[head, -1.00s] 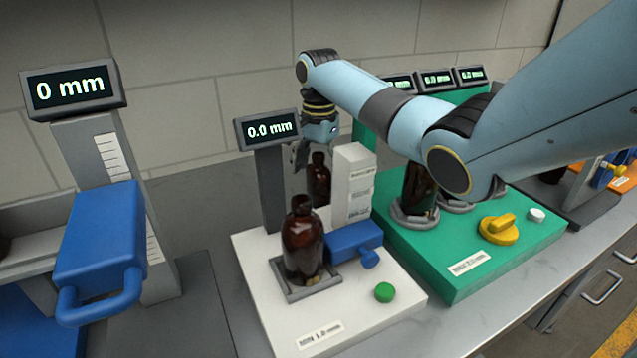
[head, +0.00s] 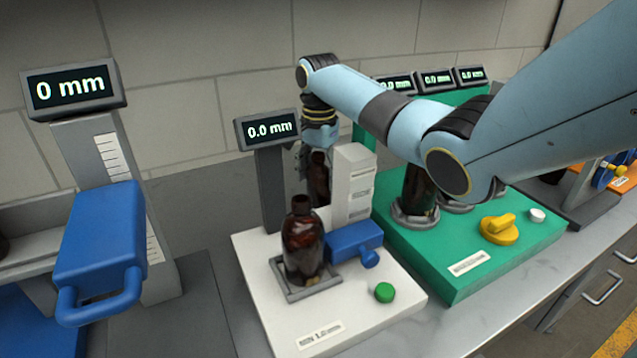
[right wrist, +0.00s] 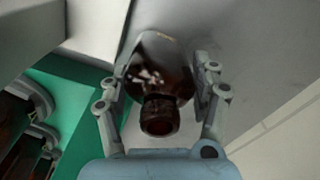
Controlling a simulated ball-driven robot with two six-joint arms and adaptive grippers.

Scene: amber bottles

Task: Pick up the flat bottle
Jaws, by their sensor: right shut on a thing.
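Another amber bottle (head: 302,244) stands upright in the square grey holder of the white device. My left gripper is not in view.
The white device (head: 352,303) has a blue clamp (head: 354,241), a post and a display reading 0.0 mm. A green fixture (head: 468,282) with amber bottles and a yellow knob stands to the right. A tall gauge with a blue handle (head: 103,240) stands left.

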